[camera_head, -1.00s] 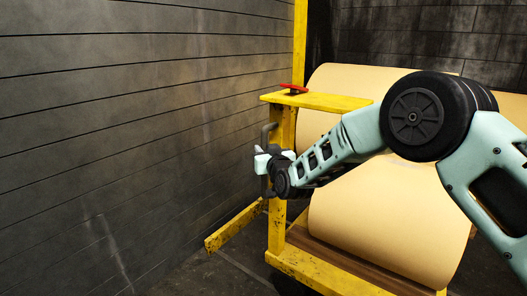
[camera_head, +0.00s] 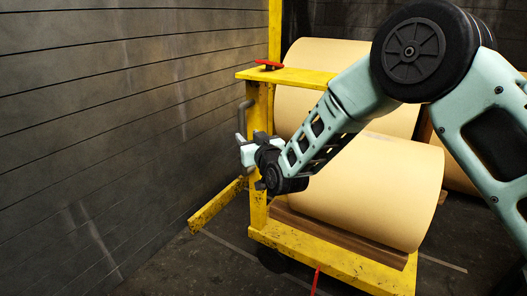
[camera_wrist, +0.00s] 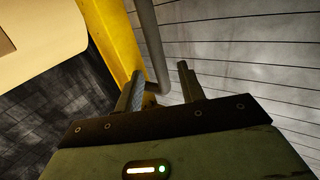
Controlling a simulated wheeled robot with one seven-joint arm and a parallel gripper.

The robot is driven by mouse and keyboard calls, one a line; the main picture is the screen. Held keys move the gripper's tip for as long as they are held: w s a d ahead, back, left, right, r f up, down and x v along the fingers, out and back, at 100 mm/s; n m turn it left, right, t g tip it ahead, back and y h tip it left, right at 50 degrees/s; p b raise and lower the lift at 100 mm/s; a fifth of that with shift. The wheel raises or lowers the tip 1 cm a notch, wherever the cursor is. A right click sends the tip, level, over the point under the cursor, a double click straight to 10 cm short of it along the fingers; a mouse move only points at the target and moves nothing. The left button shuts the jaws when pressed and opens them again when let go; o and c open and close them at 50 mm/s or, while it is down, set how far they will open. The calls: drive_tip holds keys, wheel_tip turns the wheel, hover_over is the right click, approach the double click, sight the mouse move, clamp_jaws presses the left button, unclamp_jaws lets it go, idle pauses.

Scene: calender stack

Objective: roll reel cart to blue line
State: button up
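The reel cart has a worn yellow frame (camera_head: 320,262) with a grey bent handle (camera_head: 241,118) on its left post. A large cream reel (camera_head: 370,190) lies on its wooden deck. My gripper (camera_head: 246,152) is at the handle, just left of the post. In the wrist view the handle (camera_wrist: 152,45) runs down between the two fingers of my gripper (camera_wrist: 160,82) and bends toward the yellow post (camera_wrist: 122,45). The fingers look spread, with a gap beside the bar on the right. No blue line shows; a pale line (camera_head: 230,246) crosses the floor below the cart.
A dark plank wall (camera_head: 110,120) stands close on the left. A yellow bar (camera_head: 215,205) juts from the cart toward it. A red lever (camera_head: 270,65) sits on top. Another cream reel (camera_head: 320,60) stands behind. A red line (camera_head: 316,282) shows on the floor in front.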

drive_tip(key=v, duration=1)
drive_tip(key=shift+p, duration=0.45)
drive_tip(key=shift+s, duration=0.15)
drive_tip(key=s+d+n+g+h, duration=0.15)
drive_tip(key=s+d+g, duration=0.35)
drive_tip(key=s, duration=0.7)
drive_tip(key=s+d+g+h, duration=0.3)
drive_tip(key=s+d+g, duration=0.25)
drive_tip(key=s, duration=0.55)
drive_tip(key=s+d+n+g+h, duration=0.1)
drive_tip(key=s+d+g+h, duration=0.35)
drive_tip(key=s, duration=0.75)
wheel_tip(320, 180, up, 27)
drive_tip(key=g+y+p, duration=0.1)
drive_tip(key=p, duration=2.5)
drive_tip(key=shift+y, duration=0.4)
drive_tip(key=shift+s+f, duration=0.1)
drive_tip(key=shift+s, duration=0.05)
